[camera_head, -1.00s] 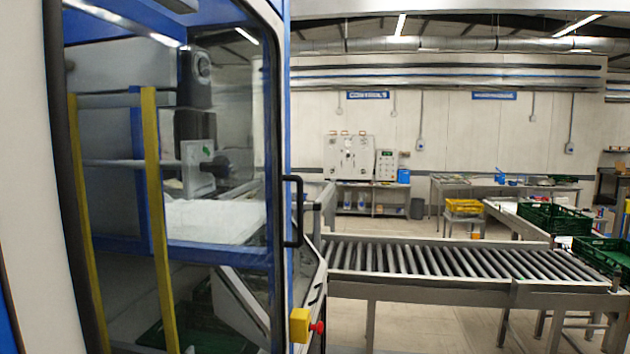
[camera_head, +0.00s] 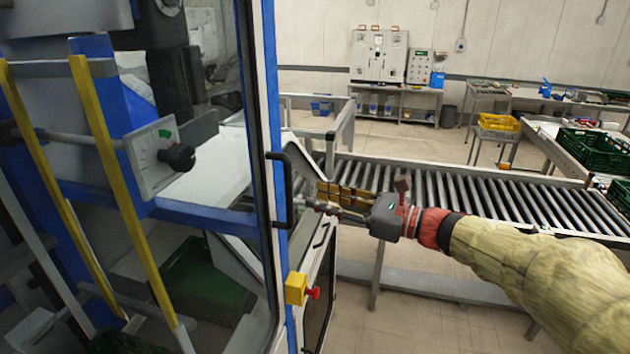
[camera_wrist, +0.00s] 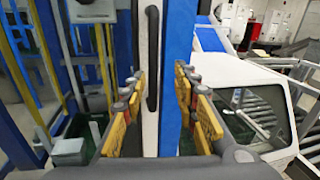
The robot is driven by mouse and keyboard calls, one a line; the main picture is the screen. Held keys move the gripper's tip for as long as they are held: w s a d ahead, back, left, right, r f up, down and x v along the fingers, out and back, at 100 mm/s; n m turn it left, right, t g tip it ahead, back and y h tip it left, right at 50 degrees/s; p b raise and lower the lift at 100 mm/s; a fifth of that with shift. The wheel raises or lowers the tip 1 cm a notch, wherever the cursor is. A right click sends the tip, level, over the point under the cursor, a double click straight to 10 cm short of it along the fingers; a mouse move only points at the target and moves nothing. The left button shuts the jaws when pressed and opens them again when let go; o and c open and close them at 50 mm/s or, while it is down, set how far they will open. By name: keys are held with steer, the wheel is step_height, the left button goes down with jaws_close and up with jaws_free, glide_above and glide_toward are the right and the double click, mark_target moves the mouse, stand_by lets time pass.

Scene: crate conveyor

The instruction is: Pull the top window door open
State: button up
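The window door (camera_head: 262,120) is a tall glazed panel in a blue and white frame, on the left in the head view. It looks shut. Its black bar handle (camera_head: 283,205) stands upright on the frame's right edge; it also shows in the wrist view (camera_wrist: 152,60). My gripper (camera_head: 312,196) is just right of the handle in the head view, its yellow fingers pointing left at it. In the wrist view my gripper (camera_wrist: 160,92) is open, with fingers on both sides of the handle and door edge. Contact with the handle cannot be told.
A yellow box with a red button (camera_head: 300,290) sits below the handle. A roller conveyor (camera_head: 480,195) runs behind my arm to the right. Green crates (camera_head: 590,150) stand at the far right. The floor in front of the conveyor is clear.

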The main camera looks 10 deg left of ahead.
steer(key=p, duration=0.2)
glide_above(291, 221)
steer(key=shift+w+a+m, duration=0.2)
steer(key=shift+w+m, duration=0.2)
steer(key=shift+w, duration=0.05)
steer(key=shift+c, duration=0.8)
jaws_close()
